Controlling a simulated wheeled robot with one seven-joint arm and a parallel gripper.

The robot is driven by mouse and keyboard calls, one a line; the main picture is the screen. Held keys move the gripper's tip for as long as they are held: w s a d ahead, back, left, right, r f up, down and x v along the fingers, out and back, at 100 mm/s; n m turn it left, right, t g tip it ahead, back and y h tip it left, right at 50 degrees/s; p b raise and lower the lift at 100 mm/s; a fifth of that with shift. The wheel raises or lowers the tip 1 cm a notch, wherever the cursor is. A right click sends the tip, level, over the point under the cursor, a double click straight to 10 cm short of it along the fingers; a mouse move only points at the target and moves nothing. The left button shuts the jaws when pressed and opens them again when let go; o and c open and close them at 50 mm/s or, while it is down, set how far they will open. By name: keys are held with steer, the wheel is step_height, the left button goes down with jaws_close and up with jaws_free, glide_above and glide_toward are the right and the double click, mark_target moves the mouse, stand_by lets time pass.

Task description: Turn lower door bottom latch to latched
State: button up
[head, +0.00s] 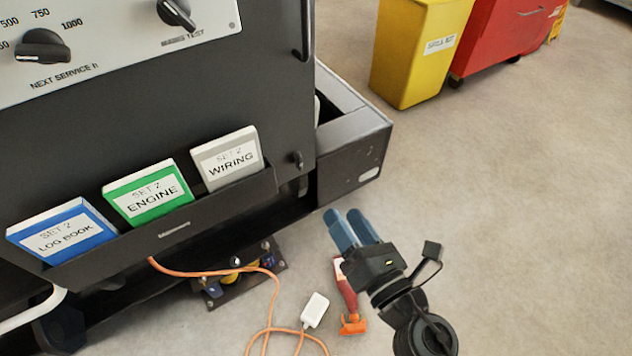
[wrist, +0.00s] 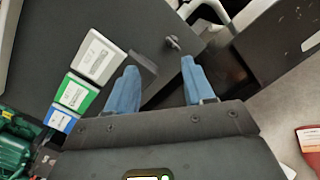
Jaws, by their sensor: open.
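The dark lower door (head: 150,120) fills the left of the head view. Its bottom latch (head: 297,159) is a small dark knob near the door's lower right corner. In the wrist view the latch (wrist: 172,42) shows ahead of the fingertips, between their lines and nearer the right finger. I cannot tell from its shape whether it is latched. My gripper (head: 343,212) has blue fingers, is open and empty, and is below and right of the latch, apart from it. In the wrist view, both fingers of my gripper (wrist: 159,66) are spread with nothing between them.
A holder on the door carries blue (head: 63,232), green (head: 150,193) and grey (head: 228,156) binders, left of the latch. A grey base end (head: 355,150) juts out right of the door.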

mark_target(301, 163)
steer(key=w+a+f+n+b, duration=0.1)
steer(key=w+a+n, duration=0.1)
steer(key=w, duration=0.3)
steer(key=w+a+f+n+b, duration=0.1)
steer(key=w+a+n, duration=0.2)
steer(key=w, duration=0.2)
steer(key=w+a+f+n+g+y+b, duration=0.1)
steer(key=w+a+n, duration=0.2)
steer(key=w, duration=0.2)
steer(key=shift+w+a+b, duration=0.15)
steer(key=shift+a+b, duration=0.2)
steer(key=shift+b, duration=0.05)
jaws_close()
